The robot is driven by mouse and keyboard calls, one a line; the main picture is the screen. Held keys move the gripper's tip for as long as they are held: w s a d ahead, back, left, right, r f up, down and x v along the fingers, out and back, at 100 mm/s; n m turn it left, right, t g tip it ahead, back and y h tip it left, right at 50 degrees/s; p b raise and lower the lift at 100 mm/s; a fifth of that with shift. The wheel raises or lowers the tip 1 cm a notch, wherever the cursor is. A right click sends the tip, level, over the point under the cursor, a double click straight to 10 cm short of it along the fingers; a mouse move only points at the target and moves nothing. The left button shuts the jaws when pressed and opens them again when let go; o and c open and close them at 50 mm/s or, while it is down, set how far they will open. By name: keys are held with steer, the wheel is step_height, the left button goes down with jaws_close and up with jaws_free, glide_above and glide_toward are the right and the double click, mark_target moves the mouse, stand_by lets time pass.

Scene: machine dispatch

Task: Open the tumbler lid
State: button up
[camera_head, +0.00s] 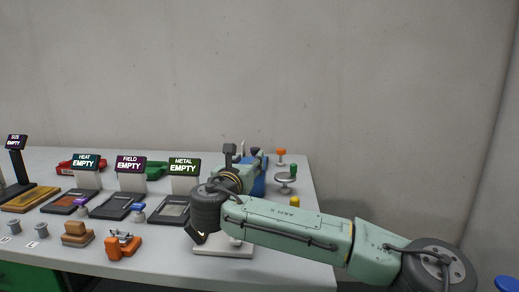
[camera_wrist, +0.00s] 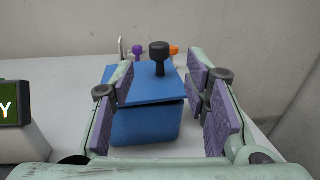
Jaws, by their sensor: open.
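The tumbler (camera_wrist: 145,126) is a blue box in the wrist view, with a flat blue lid (camera_wrist: 135,88) on top. A dark line shows under the lid's front edge at the right; I cannot tell whether the lid is fully seated. A black knob (camera_wrist: 159,56) stands up from the lid. My gripper (camera_wrist: 160,80) is open and empty, its purple-padded fingers on either side of the view of the lid and knob. In the head view, part of the blue tumbler (camera_head: 259,182) shows behind my arm, which hides the rest and most of my gripper.
An orange clamp-like piece (camera_head: 122,245) and a brown block (camera_head: 77,234) lie at the front. A grey round stand (camera_head: 285,178) is to the tumbler's right, near the table's right edge.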

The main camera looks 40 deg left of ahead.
mark_target(254, 152)
steer(key=p+x, duration=0.2)
steer(key=x, duration=0.7)
steer(key=shift+c, duration=0.2)
jaws_close()
stand_by(0.5)
